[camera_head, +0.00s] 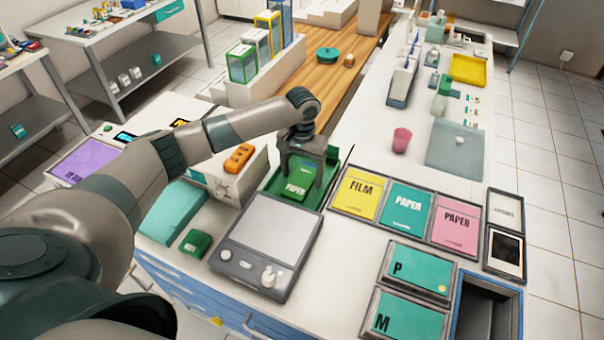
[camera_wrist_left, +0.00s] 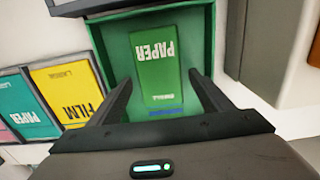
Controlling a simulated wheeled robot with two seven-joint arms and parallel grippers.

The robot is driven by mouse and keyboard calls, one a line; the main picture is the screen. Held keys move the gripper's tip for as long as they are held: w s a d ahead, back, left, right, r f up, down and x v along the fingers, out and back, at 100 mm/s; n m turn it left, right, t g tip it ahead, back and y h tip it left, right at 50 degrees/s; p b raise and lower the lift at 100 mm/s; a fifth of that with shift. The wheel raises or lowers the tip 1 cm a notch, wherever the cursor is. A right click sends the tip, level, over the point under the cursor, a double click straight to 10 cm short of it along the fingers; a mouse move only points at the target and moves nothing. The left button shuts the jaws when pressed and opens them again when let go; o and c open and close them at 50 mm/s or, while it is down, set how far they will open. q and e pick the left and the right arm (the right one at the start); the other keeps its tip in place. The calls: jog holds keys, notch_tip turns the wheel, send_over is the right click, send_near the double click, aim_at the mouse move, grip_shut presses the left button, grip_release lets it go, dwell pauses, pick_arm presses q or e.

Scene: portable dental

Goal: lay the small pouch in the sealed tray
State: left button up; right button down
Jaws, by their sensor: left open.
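A green pouch marked PAPER (camera_head: 296,189) lies in a green open tray (camera_head: 333,172) beside the flat grey device. In the left wrist view, the pouch (camera_wrist_left: 156,60) lies flat inside the tray (camera_wrist_left: 118,50), towards the middle. My left gripper (camera_head: 301,180) is over the tray and points down, open, with one finger on each side of the pouch. The fingers (camera_wrist_left: 160,80) look apart from it in the wrist view. No label on the tray shows that it is the sealed one. My right gripper is not in view.
Left of the tray stands a white box (camera_head: 235,185) with an orange item (camera_head: 238,158) on top. The grey device (camera_head: 268,235) is in front. FILM (camera_head: 358,194) and teal PAPER (camera_head: 407,208) packs lie to the right. A pink cup (camera_head: 401,140) stands behind them.

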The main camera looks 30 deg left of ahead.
aim_at(302, 179)
pick_arm(q)
notch_tip(302, 179, up, 12)
jog(key=b, duration=0.2)
jog(key=shift+b, duration=0.35)
jog(key=shift+s+f, duration=0.1)
dwell(0.7)
